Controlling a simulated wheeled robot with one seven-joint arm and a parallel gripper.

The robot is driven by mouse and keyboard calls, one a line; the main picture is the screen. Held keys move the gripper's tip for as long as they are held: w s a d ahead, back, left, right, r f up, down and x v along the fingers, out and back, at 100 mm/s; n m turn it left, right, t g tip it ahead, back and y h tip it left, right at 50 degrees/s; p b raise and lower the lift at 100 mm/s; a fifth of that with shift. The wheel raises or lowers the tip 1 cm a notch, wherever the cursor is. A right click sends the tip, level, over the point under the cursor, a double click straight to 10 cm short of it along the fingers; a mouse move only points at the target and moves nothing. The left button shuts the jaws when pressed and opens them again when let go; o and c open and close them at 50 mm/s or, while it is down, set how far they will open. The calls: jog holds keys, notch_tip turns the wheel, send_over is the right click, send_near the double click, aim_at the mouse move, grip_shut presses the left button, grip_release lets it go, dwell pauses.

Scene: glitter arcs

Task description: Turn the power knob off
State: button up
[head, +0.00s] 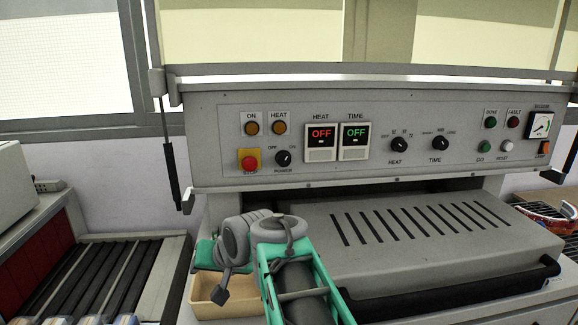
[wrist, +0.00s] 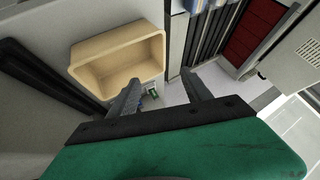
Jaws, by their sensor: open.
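The power knob (head: 283,158) is a small round black knob on the left part of the grey control panel (head: 210,120). It has an OFF mark at its upper left and an ON mark at its upper right; its pointer seems turned toward ON, but it is small. My gripper (head: 222,290) is low, below and left of the knob, partly hidden by my own wrist. In the wrist view my gripper (wrist: 160,93) has its two dark fingers apart with nothing between them. The knob is not in the wrist view.
A red stop button (head: 249,162) sits just left of the knob, with amber lamps above. A tan bin (wrist: 120,52) lies under my gripper. A slotted grey cover (head: 400,290) juts out at right, a roller conveyor (head: 100,275) at left. Space before the panel's left part looks clear.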

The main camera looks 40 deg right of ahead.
jog(key=w+d+r+m+t+h+b, duration=0.1)
jog(key=d+r+m+t, duration=0.15)
jog(key=d+r, duration=0.4)
jog(key=d+r+m+t+h, duration=0.1)
jog(key=d+r+m+t, duration=0.15)
jog(key=d, duration=0.65)
jog(key=m+t+h, duration=0.2)
jog(key=m, duration=0.2)
send_near(286, 161)
jog(key=w, duration=0.1)
jog(key=x, duration=0.7)
jog(key=shift+w+d+f, duration=0.1)
jog(key=shift+w+d, duration=0.05)
jog(key=shift+w, duration=0.2)
jog(key=shift+c, duration=0.5)
grip_shut()
